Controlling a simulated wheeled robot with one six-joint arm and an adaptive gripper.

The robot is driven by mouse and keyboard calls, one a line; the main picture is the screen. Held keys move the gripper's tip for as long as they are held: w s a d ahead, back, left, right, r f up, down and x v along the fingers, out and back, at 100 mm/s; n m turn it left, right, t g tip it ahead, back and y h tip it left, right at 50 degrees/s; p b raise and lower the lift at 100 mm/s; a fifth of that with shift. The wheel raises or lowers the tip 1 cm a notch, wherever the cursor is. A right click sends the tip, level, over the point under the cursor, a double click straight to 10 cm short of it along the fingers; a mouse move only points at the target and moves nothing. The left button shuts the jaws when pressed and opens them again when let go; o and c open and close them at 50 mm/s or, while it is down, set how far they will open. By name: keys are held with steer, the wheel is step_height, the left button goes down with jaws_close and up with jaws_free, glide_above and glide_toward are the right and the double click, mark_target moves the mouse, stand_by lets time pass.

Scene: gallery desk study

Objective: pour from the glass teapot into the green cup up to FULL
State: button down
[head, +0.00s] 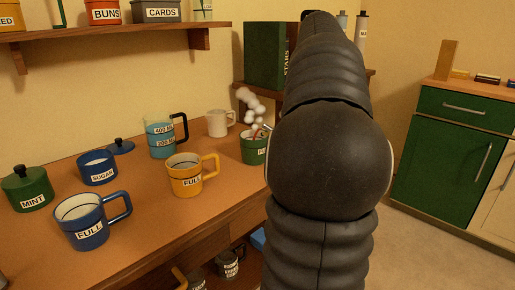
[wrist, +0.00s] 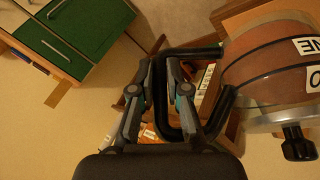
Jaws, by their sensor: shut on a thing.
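The glass teapot (wrist: 266,68) shows at the right of the wrist view, with brown liquid, a partly cut-off white label and a black lid knob. My gripper (wrist: 160,78) is shut on its black handle (wrist: 161,105). In the head view my arm hides the gripper and nearly all of the teapot. The green cup (head: 251,148) stands on the desk close to the left side of my arm. Its right part and most of its label are hidden. White puffs rise above it. I cannot tell its liquid level or whether anything is flowing in.
On the desk (head: 140,185) stand a yellow cup (head: 184,178), a blue cup (head: 80,222), a sugar pot (head: 98,169), a measuring jug (head: 161,138), a white mug (head: 217,123) and a green mint jar (head: 25,191). A green cabinet (head: 445,140) is at the right.

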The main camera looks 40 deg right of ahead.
stand_by(0.4)
steer(key=shift+f, duration=0.2)
stand_by(1.6)
step_height(320, 180, down, 6)
steer(key=t+y, duration=0.2)
steer(key=shift+s+d+f+m+y, duration=0.2)
steer(key=shift+s+d+m+y, duration=0.1)
steer(key=shift+s+d+m, duration=0.1)
